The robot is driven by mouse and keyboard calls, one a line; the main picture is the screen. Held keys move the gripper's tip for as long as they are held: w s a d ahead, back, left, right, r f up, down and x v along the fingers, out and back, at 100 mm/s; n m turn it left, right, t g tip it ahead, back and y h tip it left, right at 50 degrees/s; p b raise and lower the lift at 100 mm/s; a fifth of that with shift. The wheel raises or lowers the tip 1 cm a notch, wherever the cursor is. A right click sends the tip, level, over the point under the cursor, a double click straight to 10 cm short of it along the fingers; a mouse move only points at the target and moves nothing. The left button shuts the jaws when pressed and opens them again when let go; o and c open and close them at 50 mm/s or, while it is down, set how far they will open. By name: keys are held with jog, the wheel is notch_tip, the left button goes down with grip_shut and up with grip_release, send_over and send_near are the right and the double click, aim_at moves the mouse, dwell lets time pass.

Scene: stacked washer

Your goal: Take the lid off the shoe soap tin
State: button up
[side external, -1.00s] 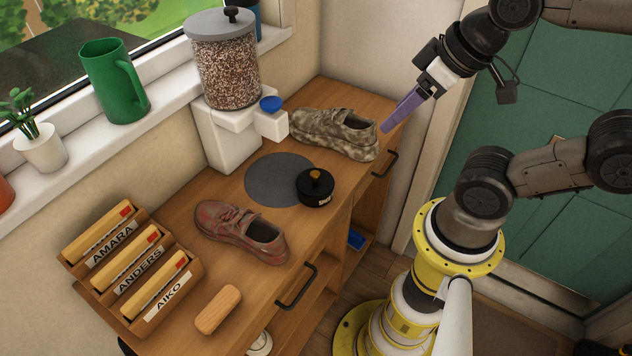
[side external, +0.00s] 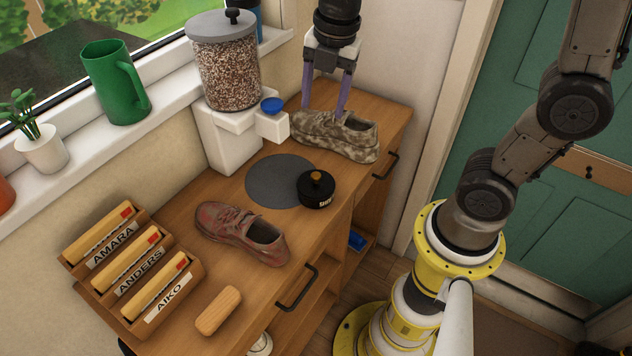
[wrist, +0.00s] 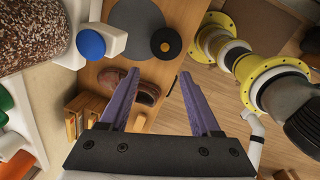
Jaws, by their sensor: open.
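The shoe soap tin (side external: 317,193) is a round black tin with pale lettering on its side. Its black lid (side external: 316,183) is on it and has an orange-brown knob on top. The tin stands partly on a dark grey round mat (side external: 270,182), and it also shows from above in the wrist view (wrist: 166,42). My gripper (side external: 325,108) is open and empty, with two purple fingers pointing down. In the side view it appears above or behind the camouflage shoe, up and away from the tin. In the wrist view the tin lies beyond the fingertips (wrist: 158,72).
A camouflage shoe (side external: 338,137) is behind the tin and a red shoe (side external: 242,232) in front. A dispenser (side external: 228,72) with a blue knob stands left. A brush (side external: 218,310) and a named box rack (side external: 135,268) lie nearer. The tin is near the bench's drawer-side edge.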

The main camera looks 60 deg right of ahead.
notch_tip(320, 180, down, 4)
jog(key=w+r+g, duration=0.1)
jog(key=w, duration=0.1)
send_over(316, 174)
jog(key=shift+g, duration=0.3)
notch_tip(316, 174, down, 9)
jog(key=shift+w+f, duration=0.1)
jog(key=shift+f, duration=3.05)
grip_shut()
